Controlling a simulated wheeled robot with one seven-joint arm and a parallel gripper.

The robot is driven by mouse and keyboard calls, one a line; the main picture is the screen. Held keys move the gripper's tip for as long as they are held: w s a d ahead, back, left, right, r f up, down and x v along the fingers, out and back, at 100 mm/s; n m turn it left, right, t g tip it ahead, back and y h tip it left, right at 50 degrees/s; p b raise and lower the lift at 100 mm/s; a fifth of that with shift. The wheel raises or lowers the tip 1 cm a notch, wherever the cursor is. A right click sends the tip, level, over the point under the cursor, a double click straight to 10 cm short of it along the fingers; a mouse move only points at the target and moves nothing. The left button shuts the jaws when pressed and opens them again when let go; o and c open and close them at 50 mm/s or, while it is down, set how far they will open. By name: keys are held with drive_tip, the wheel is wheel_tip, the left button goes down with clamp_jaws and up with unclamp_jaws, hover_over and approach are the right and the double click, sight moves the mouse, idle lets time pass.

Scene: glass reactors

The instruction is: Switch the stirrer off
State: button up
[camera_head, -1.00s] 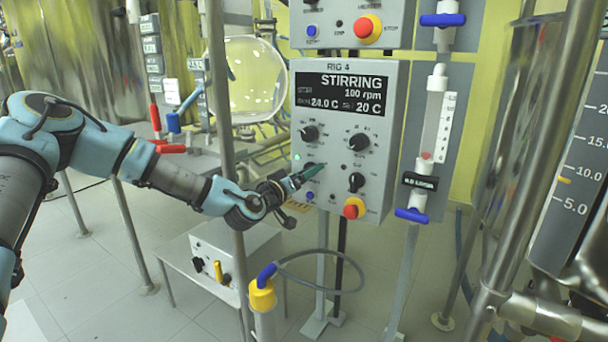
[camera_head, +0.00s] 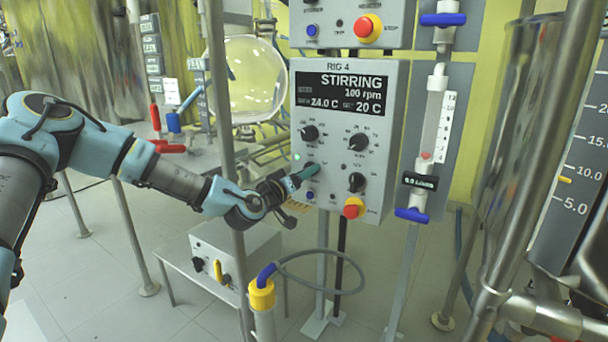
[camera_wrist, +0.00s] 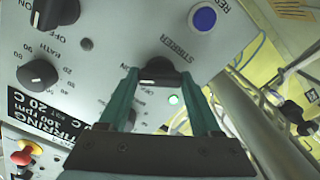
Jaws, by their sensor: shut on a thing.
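The Rig 4 control box (camera_head: 384,85) stands upright, its display (camera_head: 341,92) reading STIRRING, 100 rpm, 20 C. In the wrist view, the black stirrer knob (camera_wrist: 157,70) sits beside the printed word STIRRER. My gripper (camera_head: 313,170) reaches the box's lower left from the left, and its teal fingers also show in the wrist view (camera_wrist: 158,76). They are shut on the knob, one on each side. A green lamp (camera_wrist: 173,100) is lit close to the knob. In the head view my fingers hide the knob.
A blue reset button (camera_wrist: 203,18) is close to the stirrer knob. Other black knobs (camera_head: 358,142) and a red stop button (camera_head: 353,208) are on the same box. A steel post (camera_head: 222,120) stands close beside my arm.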

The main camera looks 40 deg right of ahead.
drive_tip(key=n+b, duration=0.1)
drive_tip(key=n, duration=1)
drive_tip(key=shift+n, duration=0.3)
drive_tip(key=shift+w, duration=0.1)
idle(0.3)
drive_tip(key=o, duration=1.4)
